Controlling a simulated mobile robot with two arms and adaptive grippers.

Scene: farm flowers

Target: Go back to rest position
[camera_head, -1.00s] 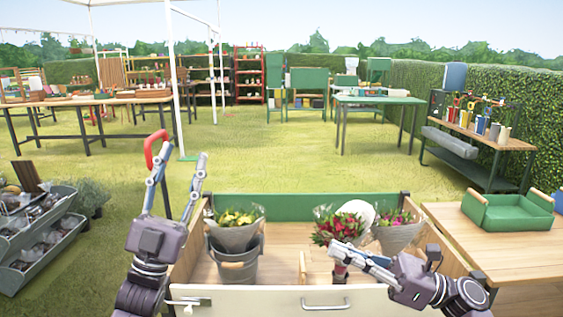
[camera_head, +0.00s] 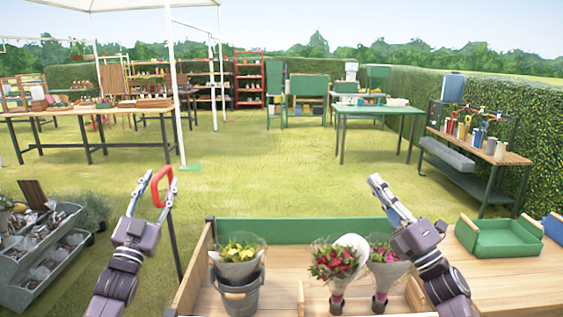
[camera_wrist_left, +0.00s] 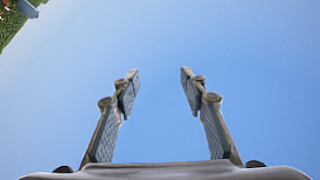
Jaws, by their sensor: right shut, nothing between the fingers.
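My left gripper (camera_head: 152,190) is raised in front of the grass at the left, fingers pointing up. It is open and empty; the left wrist view shows its two spread fingers (camera_wrist_left: 160,76) with only sky between them. My right gripper (camera_head: 375,182) is raised above the right part of the wooden flower cart (camera_head: 283,231), fingers together, pointing up and left, holding nothing. A yellow bouquet (camera_head: 238,250) stands in a grey bucket (camera_head: 240,294) in the cart. A red bouquet (camera_head: 333,262) and a pink bouquet (camera_head: 385,252) stand to its right; my right arm partly overlaps the pink one.
A red loop handle (camera_head: 163,187) on a dark pole shows by my left gripper. A green tray (camera_head: 500,238) sits on the wooden table at right. Grey plant bins (camera_head: 40,255) stand at left. Open grass lies beyond the cart.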

